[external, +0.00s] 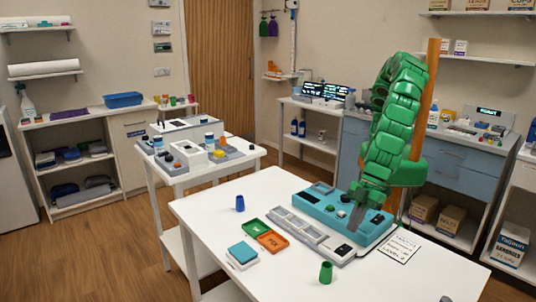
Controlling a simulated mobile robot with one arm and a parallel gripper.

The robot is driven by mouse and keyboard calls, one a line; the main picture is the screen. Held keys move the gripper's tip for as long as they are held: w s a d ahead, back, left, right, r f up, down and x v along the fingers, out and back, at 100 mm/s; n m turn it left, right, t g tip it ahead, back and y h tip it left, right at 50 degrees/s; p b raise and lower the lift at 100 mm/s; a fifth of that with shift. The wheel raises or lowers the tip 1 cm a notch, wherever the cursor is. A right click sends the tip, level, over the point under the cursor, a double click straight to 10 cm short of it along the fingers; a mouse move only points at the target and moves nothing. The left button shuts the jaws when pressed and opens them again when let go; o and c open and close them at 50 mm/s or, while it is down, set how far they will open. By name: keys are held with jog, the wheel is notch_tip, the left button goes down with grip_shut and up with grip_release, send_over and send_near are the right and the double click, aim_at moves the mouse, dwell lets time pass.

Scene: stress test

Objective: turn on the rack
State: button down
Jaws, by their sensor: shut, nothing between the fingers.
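A teal device (318,200) with a dark window, small dark knobs or buttons and a pale base sits on the right part of the white table. A long grey rack-like unit (290,226) with several pale compartments lies along its front side, with a small black panel (343,250) at its right end. My green arm reaches down from the upper right. My gripper (355,222) is shut and empty, pointing down over the right part of the teal device. It hides some of the device's top. I cannot tell whether the fingertips touch it, or whether any switch is on.
On the white table (205,208) stand a blue cup (240,203), a green cup (326,272), green (256,228) and orange (271,242) trays, a teal-topped box (242,254) and a printed card (400,246). The table's front left is clear. A second cluttered table (180,180) stands behind.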

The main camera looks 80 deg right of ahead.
jog(key=v, duration=0.9)
jog(key=shift+s+d, duration=0.2)
jog(key=shift+d, duration=0.1)
